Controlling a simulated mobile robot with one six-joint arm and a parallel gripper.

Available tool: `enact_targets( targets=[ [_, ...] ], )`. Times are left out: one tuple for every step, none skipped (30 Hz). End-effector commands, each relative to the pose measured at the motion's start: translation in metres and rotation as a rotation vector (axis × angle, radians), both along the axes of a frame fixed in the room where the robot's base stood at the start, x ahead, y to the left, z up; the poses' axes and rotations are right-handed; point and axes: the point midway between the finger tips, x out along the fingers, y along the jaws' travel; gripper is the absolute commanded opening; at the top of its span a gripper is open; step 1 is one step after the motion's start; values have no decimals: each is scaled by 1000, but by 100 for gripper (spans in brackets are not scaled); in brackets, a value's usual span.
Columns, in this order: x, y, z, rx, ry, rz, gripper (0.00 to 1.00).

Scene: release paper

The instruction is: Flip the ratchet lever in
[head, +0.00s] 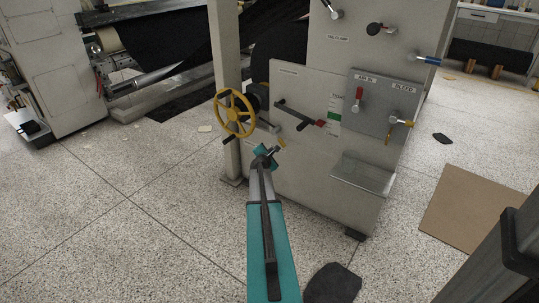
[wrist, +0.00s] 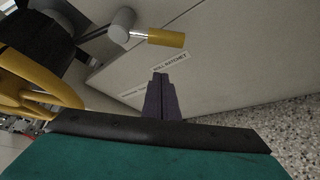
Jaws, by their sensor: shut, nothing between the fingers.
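The ratchet lever (wrist: 165,38) has a yellow grip on a grey hub and sits at the top of the wrist view, above a panel label reading "ROLL RATCHET". In the head view its yellow grip (head: 281,142) shows just beyond my gripper (head: 274,150), to the right of the yellow handwheel. My gripper (wrist: 160,76) is shut and empty in the wrist view, its dark fingers pointing up toward the label. The fingertips appear below the yellow grip, with a visible gap in the picture. Contact cannot be seen.
The yellow handwheel (head: 235,113) is close on the left and also fills the left of the wrist view (wrist: 45,92). A black lever with a red tip (head: 300,113) sticks out at the right. A metal shelf (head: 362,175) juts out lower right.

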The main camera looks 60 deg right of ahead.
Motion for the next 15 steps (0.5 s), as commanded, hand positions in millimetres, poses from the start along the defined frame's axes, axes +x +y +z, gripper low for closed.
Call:
enact_targets(
  targets=[
    [2, -5, -2, 0, 0, 0, 0],
    [3, -7, -3, 0, 0, 0, 0],
    [4, -9, -4, 0, 0, 0, 0],
    [5, -11, -5, 0, 0, 0, 0],
    [5, -12, -6, 0, 0, 0, 0],
    [6, -15, -6, 0, 0, 0, 0],
    [6, -16, -7, 0, 0, 0, 0],
    [7, -18, -8, 0, 0, 0, 0],
    [8, -20, -9, 0, 0, 0, 0],
    [9, -21, -9, 0, 0, 0, 0],
    [5, -21, -6, 0, -1, -1, 0],
    [1, -21, -2, 0, -1, -1, 0],
    [-1, -21, 0, 0, 0, -2, 0],
    [-3, -22, 2, 0, -1, -1, 0],
    [-6, -22, 5, 0, -1, -1, 0]
  ],
)
